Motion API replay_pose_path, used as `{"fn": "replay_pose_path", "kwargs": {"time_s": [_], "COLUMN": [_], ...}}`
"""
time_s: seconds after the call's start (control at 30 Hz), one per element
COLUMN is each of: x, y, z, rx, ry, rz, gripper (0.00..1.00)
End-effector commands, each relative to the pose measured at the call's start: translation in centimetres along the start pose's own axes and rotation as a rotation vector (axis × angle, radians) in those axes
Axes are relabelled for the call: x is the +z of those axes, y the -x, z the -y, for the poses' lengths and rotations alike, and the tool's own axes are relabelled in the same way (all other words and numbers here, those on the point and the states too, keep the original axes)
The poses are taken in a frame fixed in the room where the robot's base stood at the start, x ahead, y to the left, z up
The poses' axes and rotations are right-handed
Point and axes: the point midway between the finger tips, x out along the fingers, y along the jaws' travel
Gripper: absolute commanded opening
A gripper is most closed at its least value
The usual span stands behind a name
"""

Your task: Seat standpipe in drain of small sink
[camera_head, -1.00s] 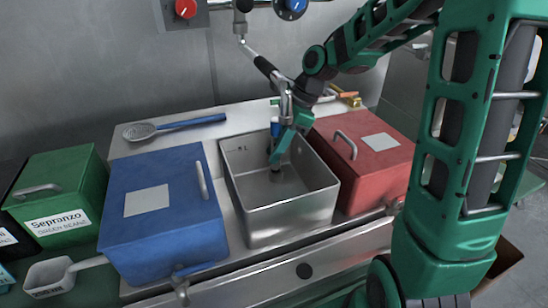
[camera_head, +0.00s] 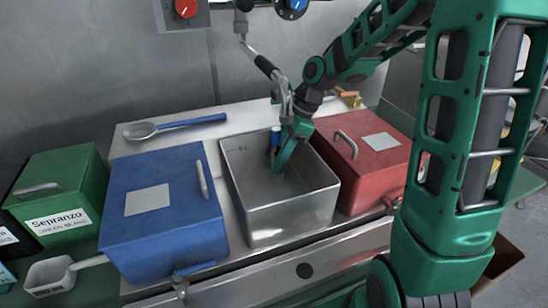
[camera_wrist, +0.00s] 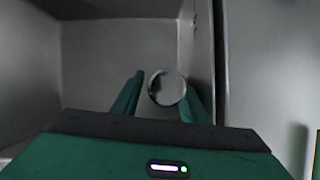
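The small sink (camera_head: 285,215) is an open steel basin between a blue and a red box. The standpipe (camera_head: 275,143), with a blue upper end, stands about upright at the basin's back. In the wrist view its round grey top (camera_wrist: 166,88) shows between the fingers. My gripper (camera_head: 283,158) reaches down into the basin beside the pipe. The fingers (camera_wrist: 164,92) look open: a narrow gap separates the left finger from the pipe, while the right finger lies close to it. The drain and the pipe's lower end are hidden, so I cannot tell whether it is seated.
A lidded blue box (camera_head: 165,212) stands left of the sink and a red box (camera_head: 365,160) right. A metal faucet arm (camera_head: 265,65) hangs close to my gripper. A blue-handled spoon (camera_head: 175,126) lies behind the blue box. The basin's front is clear.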

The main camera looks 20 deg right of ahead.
Motion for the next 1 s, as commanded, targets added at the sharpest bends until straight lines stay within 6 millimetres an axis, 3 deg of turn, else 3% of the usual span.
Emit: {"fn": "replay_pose_path", "kwargs": {"time_s": [0.6,1.0], "x": [-0.1,-0.1], "y": [10.4,11.8], "z": [0.1,0.0], "rx": [-0.004,-0.001], "ry": [-0.001,-0.002], "rz": [-0.001,-0.001], "gripper": [0.4,0.4]}}
